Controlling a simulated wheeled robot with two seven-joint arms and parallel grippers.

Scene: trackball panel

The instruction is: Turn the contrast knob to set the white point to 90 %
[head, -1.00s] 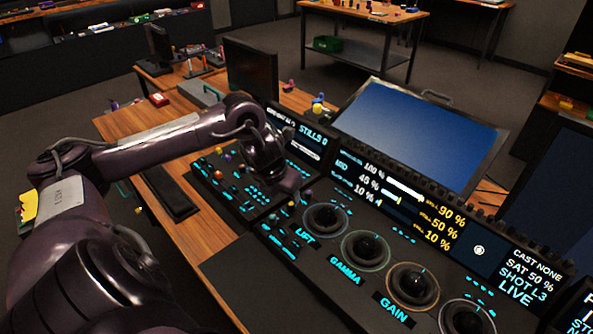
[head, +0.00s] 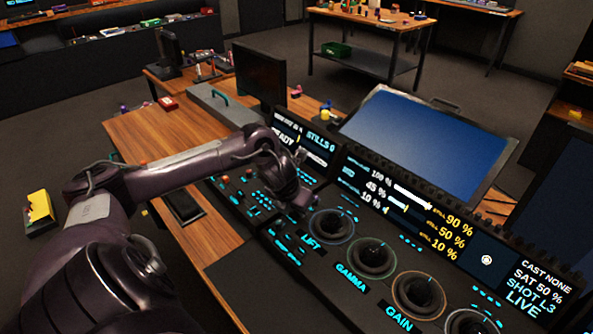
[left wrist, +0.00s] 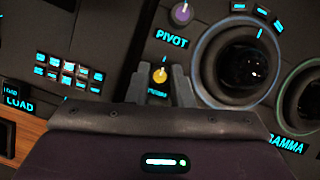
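The yellow-topped knob (left wrist: 159,75) stands below the purple PIVOT knob (left wrist: 181,13) in the left wrist view. The small label under it is partly covered and hard to read. My left gripper (left wrist: 160,87) is open, with one finger on each side of the yellow knob; I cannot tell whether they touch it. In the head view my left gripper (head: 301,201) hides this knob beside the LIFT trackball (head: 332,224). The panel screen (head: 400,200) reads 100 %, 45 % and 10 % in white, beside yellow STILL values 90 %, 50 % and 10 %. My right gripper is out of view.
The GAMMA trackball (head: 372,258) and GAIN trackball (head: 419,293) lie to the right of LIFT. Lit buttons (left wrist: 70,72) lie left of the gripper. A blue monitor (head: 425,140) stands behind the panel, and a keyboard-like dark block (head: 184,207) lies on the wooden desk.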

